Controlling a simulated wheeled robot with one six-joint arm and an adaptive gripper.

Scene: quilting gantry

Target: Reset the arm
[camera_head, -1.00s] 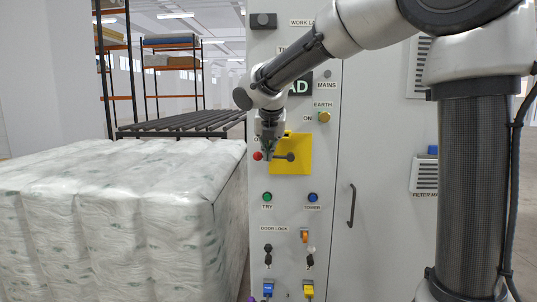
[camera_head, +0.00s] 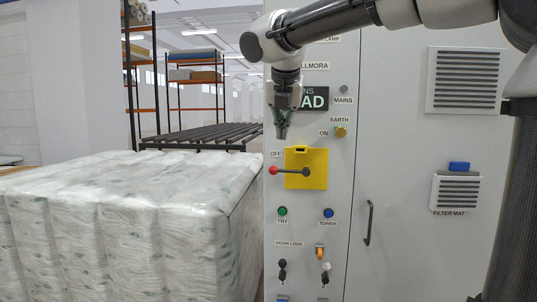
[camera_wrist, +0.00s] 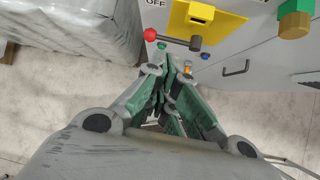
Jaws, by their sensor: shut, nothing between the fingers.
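My gripper (camera_head: 281,131) hangs pointing down in front of the grey cabinet, above the yellow switch plate (camera_head: 318,160). Its fingers are shut with nothing between them, and it looks clear of the switch handle. In the wrist view the gripper (camera_wrist: 167,75) shows green finger links drawn together. The handle is a dark lever with a red knob (camera_head: 273,170), lying level and pointing left, below the OFF label. The red knob also shows in the wrist view (camera_wrist: 150,35).
A plastic-wrapped bale stack (camera_head: 130,215) stands close on the left. A roller conveyor (camera_head: 205,135) and racks (camera_head: 195,85) are behind it. The cabinet carries a green button (camera_head: 282,211), a blue button (camera_head: 328,213), keys, an EARTH knob (camera_head: 340,132) and a door handle (camera_head: 368,222).

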